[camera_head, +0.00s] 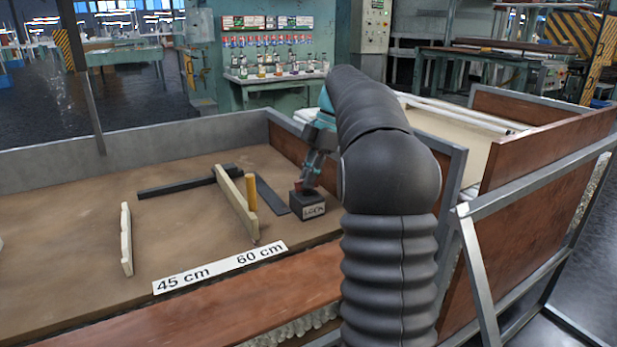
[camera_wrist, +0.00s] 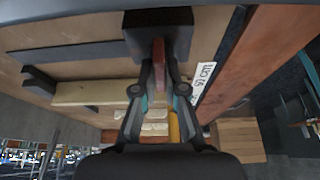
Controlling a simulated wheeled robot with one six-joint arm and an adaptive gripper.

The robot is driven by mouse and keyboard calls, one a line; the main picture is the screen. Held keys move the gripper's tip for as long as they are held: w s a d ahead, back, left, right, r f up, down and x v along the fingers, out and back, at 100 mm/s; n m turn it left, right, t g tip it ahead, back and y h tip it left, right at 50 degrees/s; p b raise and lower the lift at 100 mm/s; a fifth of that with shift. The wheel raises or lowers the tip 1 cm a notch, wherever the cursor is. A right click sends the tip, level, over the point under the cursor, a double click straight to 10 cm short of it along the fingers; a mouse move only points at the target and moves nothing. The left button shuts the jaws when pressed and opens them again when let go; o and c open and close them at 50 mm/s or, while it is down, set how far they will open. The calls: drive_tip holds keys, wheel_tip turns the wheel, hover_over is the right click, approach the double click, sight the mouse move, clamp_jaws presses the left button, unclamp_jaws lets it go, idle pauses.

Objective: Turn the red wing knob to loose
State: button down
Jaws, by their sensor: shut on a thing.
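The red wing knob (camera_wrist: 159,66) shows in the wrist view as a narrow upright wing between my fingertips, on the face of a dark block (camera_wrist: 176,40). My gripper (camera_wrist: 160,88) is shut on the knob, one finger on each side. Only a bit of the red knob (camera_head: 299,187) shows there. The label is too small to read surely.
Left of the block on the brown tabletop (camera_head: 180,240) lie a dark flat bar (camera_head: 271,195), a long pale bar (camera_head: 236,203) and a yellow upright piece (camera_head: 251,193). A strip marked 45 cm and 60 cm (camera_head: 220,267) runs along the front. A grey wall rail (camera_head: 130,138) borders the back.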

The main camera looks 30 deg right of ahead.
drive_tip(key=shift+n, duration=0.3)
drive_tip(key=c, duration=1.2)
unclamp_jaws()
drive_tip(key=shift+c, duration=0.2)
drive_tip(key=shift+r, duration=0.1)
drive_tip(key=v, duration=0.7)
drive_tip(key=shift+r, duration=0.2)
drive_tip(key=shift+w, duration=0.1)
